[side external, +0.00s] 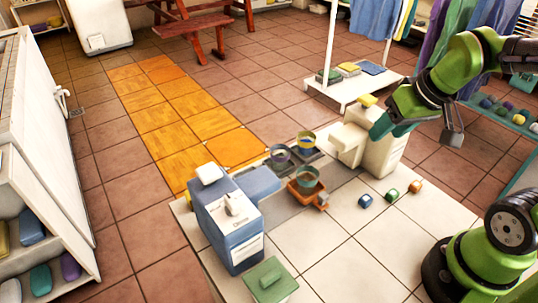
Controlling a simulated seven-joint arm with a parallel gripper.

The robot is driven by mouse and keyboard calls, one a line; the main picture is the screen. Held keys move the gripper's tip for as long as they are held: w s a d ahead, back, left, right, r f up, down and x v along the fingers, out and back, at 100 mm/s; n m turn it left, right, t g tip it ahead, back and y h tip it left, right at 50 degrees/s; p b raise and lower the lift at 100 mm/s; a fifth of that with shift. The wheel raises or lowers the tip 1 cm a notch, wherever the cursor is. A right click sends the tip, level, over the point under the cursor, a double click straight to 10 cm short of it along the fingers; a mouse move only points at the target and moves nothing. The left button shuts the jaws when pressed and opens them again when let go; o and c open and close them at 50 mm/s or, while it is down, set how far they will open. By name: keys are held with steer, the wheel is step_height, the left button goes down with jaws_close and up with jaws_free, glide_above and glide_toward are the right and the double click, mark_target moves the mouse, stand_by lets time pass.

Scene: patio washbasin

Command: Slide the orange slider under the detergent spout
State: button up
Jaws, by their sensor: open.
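The orange slider (322,203) lies on the tiled worktop between two dispensers, with a round teal-rimmed bowl (307,178) on it. The blue dispenser (228,222) stands left of it, with a blue spout block (258,182) reaching right. The cream dispenser (378,150) stands to the right and behind, with its spout block (348,138) reaching left. I cannot read their labels to tell which holds detergent. The slider appears to be under neither spout. My gripper (453,138) is open and empty, raised right of the cream dispenser and apart from the slider.
Two dark sliders bearing bowls (280,156) (305,141) sit behind the orange one. Blue (365,201), green (392,195) and orange (415,187) blocks lie right of it. A green lidded box (268,283) is at the front.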

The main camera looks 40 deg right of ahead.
step_height(320, 180, down, 4)
steer(key=w+n+g, duration=0.2)
steer(key=n+g, duration=0.1)
steer(key=n, duration=0.3)
step_height(320, 180, up, 2)
steer(key=n+g, duration=0.2)
steer(key=n, duration=3.2)
glide_above(324, 195)
step_height(324, 195, down, 16)
steer(key=shift+r, duration=0.15)
jaws_close()
